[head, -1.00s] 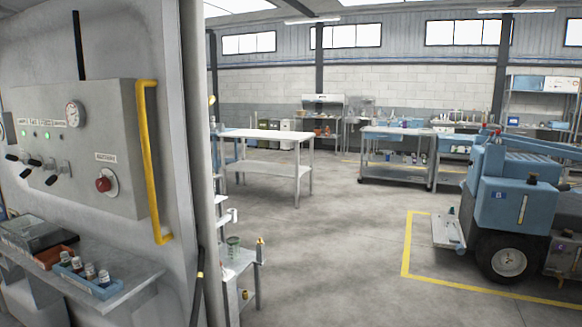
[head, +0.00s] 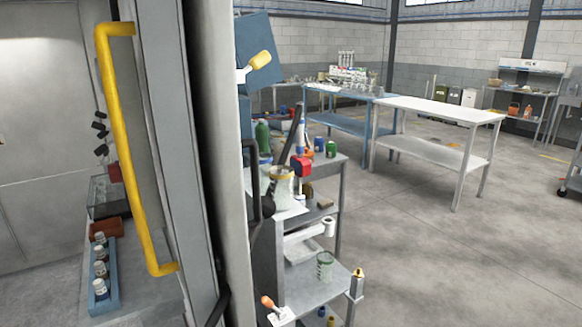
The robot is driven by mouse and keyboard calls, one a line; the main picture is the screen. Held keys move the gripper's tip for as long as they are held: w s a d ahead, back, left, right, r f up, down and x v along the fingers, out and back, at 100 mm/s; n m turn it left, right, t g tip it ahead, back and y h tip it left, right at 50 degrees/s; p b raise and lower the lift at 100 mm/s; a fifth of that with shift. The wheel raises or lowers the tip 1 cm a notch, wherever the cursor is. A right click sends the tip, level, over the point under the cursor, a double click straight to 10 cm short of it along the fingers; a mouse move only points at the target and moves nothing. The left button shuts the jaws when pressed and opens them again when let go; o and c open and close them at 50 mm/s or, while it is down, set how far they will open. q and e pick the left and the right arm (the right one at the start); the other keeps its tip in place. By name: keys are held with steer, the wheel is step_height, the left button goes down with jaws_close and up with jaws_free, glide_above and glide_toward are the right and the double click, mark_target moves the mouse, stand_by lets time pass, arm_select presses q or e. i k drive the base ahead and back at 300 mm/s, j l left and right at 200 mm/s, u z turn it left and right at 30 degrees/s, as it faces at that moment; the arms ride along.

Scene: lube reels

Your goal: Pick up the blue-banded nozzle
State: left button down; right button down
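No nozzle with a blue band can be made out in the head view. A yellow-tipped nozzle-like piece (head: 260,61) sticks out past the edge of the pale column at the upper middle. Neither of my grippers is in view.
A grey cart (head: 338,205) with bottles and a jar stands behind the pale column (head: 215,150). A yellow handle (head: 128,150) and a blue tray of small bottles (head: 84,270) are at left. A white-topped table (head: 440,108) and a blue bench (head: 345,92) stand farther back.

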mark_target(301, 165)
steer(key=i+l, duration=0.2)
steer(key=l, duration=0.2)
steer(key=i+l+z, duration=0.35)
steer(key=z, duration=0.15)
steer(key=i+l+z, duration=0.1)
steer(key=i+z, duration=0.35)
steer(key=i, duration=0.05)
